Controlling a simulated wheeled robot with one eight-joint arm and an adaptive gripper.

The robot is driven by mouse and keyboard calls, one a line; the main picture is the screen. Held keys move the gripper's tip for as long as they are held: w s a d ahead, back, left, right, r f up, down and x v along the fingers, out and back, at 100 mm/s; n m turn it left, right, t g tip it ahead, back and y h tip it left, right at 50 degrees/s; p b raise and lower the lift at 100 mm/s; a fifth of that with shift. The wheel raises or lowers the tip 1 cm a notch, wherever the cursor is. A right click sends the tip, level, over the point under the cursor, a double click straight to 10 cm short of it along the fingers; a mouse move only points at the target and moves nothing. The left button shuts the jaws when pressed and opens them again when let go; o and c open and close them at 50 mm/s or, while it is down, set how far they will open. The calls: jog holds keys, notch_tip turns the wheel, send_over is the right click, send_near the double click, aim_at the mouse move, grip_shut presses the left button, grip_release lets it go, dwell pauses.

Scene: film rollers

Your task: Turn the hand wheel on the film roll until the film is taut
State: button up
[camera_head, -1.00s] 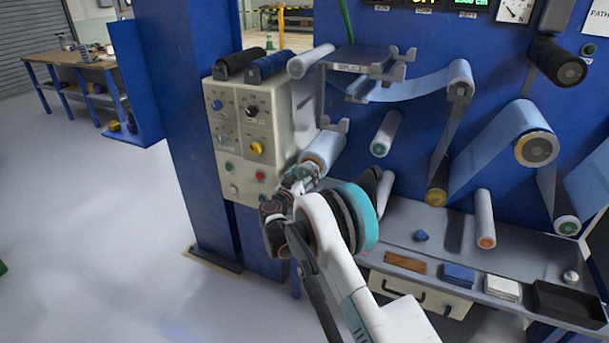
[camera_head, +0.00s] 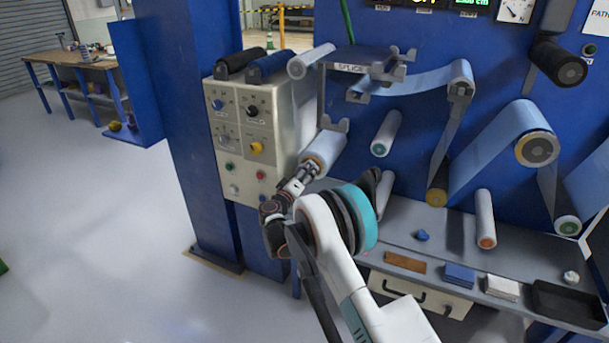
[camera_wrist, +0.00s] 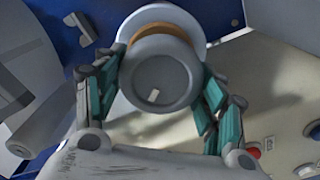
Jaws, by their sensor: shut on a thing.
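The hand wheel (camera_wrist: 160,82) is a round grey knob with a small pale mark on its face, in the middle of the wrist view. Behind it are a tan ring and the pale film roll (camera_wrist: 165,15). My gripper (camera_wrist: 162,85) is shut on the hand wheel, with one teal-padded finger on each side. In the head view the film roll (camera_head: 325,149) sits low beside the control box, with my gripper (camera_head: 308,172) at its near end. The wheel is mostly hidden there by the gripper.
The control box (camera_head: 257,137) with knobs and buttons stands close left of my gripper. A grey tray shelf (camera_head: 460,232) with small items lies to the right. Other rollers, such as a white one (camera_head: 385,134), stick out from the blue panel. Floor is clear at left.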

jog(key=shift+a+n, duration=0.1)
jog(key=shift+n, duration=0.9)
jog(key=o, duration=1.1)
jog(key=shift+c, duration=0.2)
jog(key=v, duration=1.2)
